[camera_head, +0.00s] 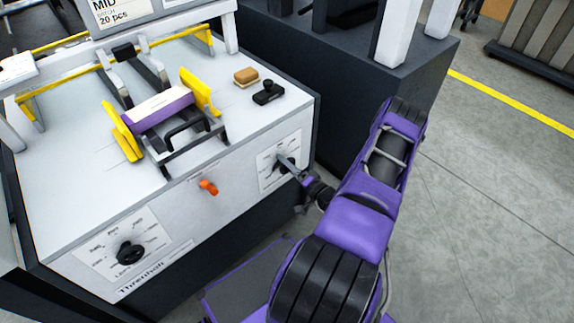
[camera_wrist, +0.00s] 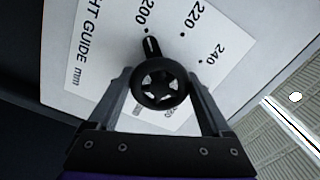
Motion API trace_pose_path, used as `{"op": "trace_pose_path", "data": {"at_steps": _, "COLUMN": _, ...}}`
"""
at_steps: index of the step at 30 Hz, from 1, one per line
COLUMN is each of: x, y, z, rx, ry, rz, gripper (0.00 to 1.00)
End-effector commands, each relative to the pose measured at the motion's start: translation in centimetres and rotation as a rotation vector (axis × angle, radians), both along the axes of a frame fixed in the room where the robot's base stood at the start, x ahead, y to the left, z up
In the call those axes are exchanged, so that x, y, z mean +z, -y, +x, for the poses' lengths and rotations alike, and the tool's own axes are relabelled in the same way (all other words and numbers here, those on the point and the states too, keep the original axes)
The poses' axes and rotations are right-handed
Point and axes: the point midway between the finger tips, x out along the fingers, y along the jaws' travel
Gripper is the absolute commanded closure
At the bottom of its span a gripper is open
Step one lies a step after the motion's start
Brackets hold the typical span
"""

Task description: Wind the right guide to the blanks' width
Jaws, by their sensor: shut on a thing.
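The right-guide knob (camera_wrist: 160,85) is a round black handwheel on a white dial plate (camera_wrist: 112,70) marked "HT GUIDE mm", with 200, 220 and 240 visible. Its pointer (camera_wrist: 151,46) is by the dot at 200. My gripper (camera_wrist: 161,92) is shut on the knob, one finger on each side. In the head view my gripper (camera_head: 290,167) is at the dial on the right of the front panel. The blanks (camera_head: 160,108), a purple stack with a white top, lie between the left yellow guide (camera_head: 122,134) and right yellow guide (camera_head: 203,93). I cannot tell if the guides touch them.
An orange lever (camera_head: 208,187) and another black knob (camera_head: 130,252) are on the same front panel. A tan block (camera_head: 246,76) and a small black tool (camera_head: 268,92) lie on the machine top (camera_head: 75,165). A dark machine body (camera_head: 340,80) stands behind.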

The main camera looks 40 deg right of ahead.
Motion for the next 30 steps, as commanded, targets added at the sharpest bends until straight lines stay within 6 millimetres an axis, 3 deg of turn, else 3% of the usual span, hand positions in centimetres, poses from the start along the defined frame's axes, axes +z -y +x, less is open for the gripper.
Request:
{"op": "trace_pose_path", "data": {"at_steps": 8, "x": -0.2, "y": 0.0, "z": -0.2, "rx": 0.000, "ry": -0.005, "rz": -0.002, "gripper": 0.73}}
{"op": "trace_pose_path", "data": {"at_steps": 9, "x": -0.2, "y": 0.0, "z": -0.2, "rx": 0.000, "ry": -0.005, "rz": -0.002, "gripper": 0.10}}
{"op": "trace_pose_path", "data": {"at_steps": 11, "x": -0.2, "y": 0.0, "z": -0.2, "rx": 0.000, "ry": -0.004, "rz": -0.001, "gripper": 0.00}}
{"op": "trace_pose_path", "data": {"at_steps": 22, "x": -0.1, "y": 0.1, "z": -1.0, "rx": -0.001, "ry": -0.003, "rz": 0.000, "gripper": 0.00}}
{"op": "trace_pose_path", "data": {"at_steps": 30, "x": 0.0, "y": 0.6, "z": -6.7, "rx": -0.004, "ry": -0.005, "rz": 0.001, "gripper": 0.00}}
